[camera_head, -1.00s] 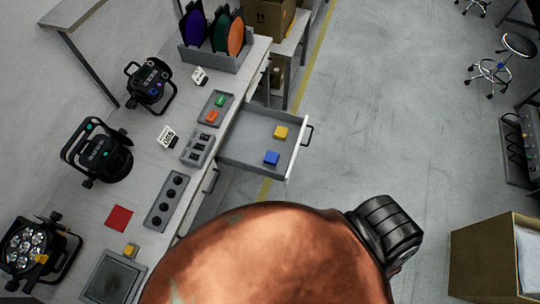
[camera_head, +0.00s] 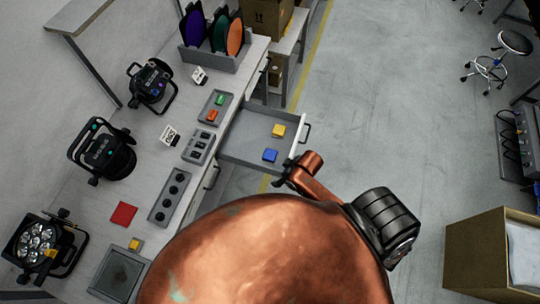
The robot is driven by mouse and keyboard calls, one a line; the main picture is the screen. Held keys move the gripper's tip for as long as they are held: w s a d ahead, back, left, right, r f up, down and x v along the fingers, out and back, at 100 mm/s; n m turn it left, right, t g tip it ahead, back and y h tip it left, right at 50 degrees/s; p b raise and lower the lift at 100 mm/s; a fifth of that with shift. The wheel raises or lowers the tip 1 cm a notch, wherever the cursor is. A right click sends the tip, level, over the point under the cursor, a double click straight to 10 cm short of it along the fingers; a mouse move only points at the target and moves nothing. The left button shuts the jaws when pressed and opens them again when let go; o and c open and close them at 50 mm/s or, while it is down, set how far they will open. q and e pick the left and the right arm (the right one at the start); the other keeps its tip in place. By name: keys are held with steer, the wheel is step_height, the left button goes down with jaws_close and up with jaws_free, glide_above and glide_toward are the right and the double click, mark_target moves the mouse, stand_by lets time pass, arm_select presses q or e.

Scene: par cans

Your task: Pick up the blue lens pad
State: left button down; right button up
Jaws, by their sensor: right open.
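The blue lens pad (camera_head: 270,155) lies flat in the open grey drawer (camera_head: 240,143), near its front right corner. A yellow pad (camera_head: 278,131) lies just behind it in the same drawer. My right gripper (camera_head: 285,178) shows at the drawer's near right corner, just beside and below the blue pad in the picture and apart from it. It is small and partly hidden by my copper arm, and it holds nothing that I can see. My left gripper is not in view.
The drawer's front panel and handle (camera_head: 306,134) stand close to my right gripper.

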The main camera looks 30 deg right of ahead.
steer(key=w+f+n+y, duration=0.1)
steer(key=w+n, duration=0.1)
steer(key=w, duration=0.4)
steer(key=n, duration=0.1)
glide_toward(270, 154)
steer(key=shift+g, duration=0.3)
steer(key=x, duration=0.8)
steer(key=shift+w+f, duration=0.2)
steer(key=shift+w, duration=0.15)
steer(key=shift+n, duration=0.3)
steer(key=c, duration=1.2)
